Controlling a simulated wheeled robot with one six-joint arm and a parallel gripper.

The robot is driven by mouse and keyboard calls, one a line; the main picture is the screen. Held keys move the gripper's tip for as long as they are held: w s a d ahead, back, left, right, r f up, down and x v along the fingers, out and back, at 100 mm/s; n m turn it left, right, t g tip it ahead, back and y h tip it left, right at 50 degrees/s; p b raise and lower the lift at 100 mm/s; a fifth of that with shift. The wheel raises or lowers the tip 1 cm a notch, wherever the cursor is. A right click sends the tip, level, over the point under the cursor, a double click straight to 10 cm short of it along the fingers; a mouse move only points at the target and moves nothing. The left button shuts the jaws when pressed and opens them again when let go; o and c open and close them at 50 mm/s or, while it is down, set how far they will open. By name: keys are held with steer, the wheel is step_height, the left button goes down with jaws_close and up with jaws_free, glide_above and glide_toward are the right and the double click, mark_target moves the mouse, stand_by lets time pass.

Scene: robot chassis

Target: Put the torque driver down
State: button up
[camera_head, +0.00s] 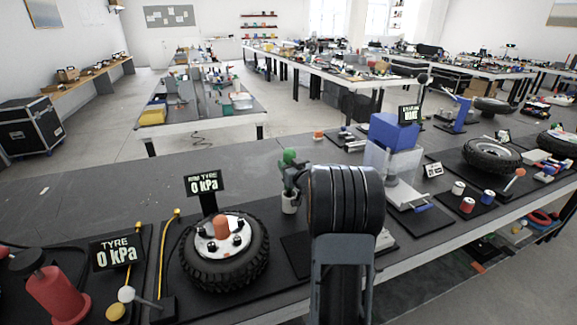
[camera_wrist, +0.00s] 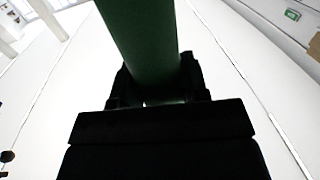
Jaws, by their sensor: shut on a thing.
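In the wrist view my gripper (camera_wrist: 155,88) is a dark shape with its jaws shut on a thick green cylinder, which I take to be the torque driver (camera_wrist: 142,40). The cylinder runs from the jaws up past the top edge of the picture, so its far end is out of view. Behind it are only pale walls or ceiling, with no table surface close by. In the head view my dark arm rises at the middle front, and the gripper cannot be made out there.
On the dark bench a tyre (camera_head: 225,250) lies left of my arm, with a "0 kPa" sign (camera_head: 207,184) behind it. A blue-topped clear box (camera_head: 395,135) is at right. Bare bench (camera_head: 110,190) lies back left.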

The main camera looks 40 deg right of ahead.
steer(key=shift+r, duration=0.15)
steer(key=o, duration=1)
steer(key=shift+f, duration=0.2)
